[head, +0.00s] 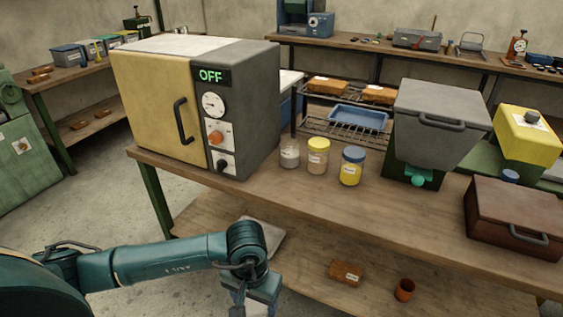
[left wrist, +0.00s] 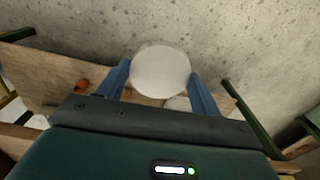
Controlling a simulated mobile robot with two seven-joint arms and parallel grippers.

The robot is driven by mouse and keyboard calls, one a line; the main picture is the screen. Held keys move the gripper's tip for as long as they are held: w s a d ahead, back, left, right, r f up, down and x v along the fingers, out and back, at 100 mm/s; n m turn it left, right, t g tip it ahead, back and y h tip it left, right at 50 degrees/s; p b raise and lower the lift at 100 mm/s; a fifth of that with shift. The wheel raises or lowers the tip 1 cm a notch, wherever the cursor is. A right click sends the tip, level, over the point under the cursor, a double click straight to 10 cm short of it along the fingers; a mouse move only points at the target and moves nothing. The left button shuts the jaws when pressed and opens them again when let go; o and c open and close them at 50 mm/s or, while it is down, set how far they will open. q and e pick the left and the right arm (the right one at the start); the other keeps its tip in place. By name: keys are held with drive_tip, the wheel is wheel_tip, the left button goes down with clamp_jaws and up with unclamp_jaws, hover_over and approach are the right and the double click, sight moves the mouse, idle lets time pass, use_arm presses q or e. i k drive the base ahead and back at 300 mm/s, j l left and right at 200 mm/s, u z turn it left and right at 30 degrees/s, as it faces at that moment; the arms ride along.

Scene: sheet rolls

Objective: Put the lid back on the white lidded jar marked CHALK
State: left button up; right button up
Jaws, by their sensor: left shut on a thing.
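My left gripper (head: 255,302) is at the bottom of the head view, in front of the workbench; its fingertips are cut off there. In the left wrist view its two blue fingers are shut on a round white lid (left wrist: 160,70). A small whitish jar (head: 289,153) stands upright on the bench, right of the oven. Its label is too small to read, and I cannot tell whether its top is open. Part of a pale thing (left wrist: 178,103) shows below the lid in the wrist view; I cannot tell what it is. My right gripper is not in view.
Beside the whitish jar stand a yellow-lidded jar (head: 317,157) and a blue-lidded jar (head: 351,166). The oven (head: 190,105) is to their left, a grey bin (head: 440,120) to their right. A brown box (head: 515,220) sits farther right. The bench front is clear.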

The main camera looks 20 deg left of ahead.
sight(290, 144)
drive_tip(key=i+j, duration=0.15)
drive_tip(key=j, duration=0.55)
drive_tip(key=i+j+z, duration=0.1)
drive_tip(key=j, duration=0.65)
drive_tip(key=i+j, duration=0.15)
drive_tip(key=j, duration=0.55)
drive_tip(key=i+j+z, duration=0.1)
drive_tip(key=j, duration=0.65)
drive_tip(key=i+j, duration=0.15)
drive_tip(key=j, duration=0.55)
drive_tip(key=i+j+z, duration=0.1)
drive_tip(key=j, duration=0.65)
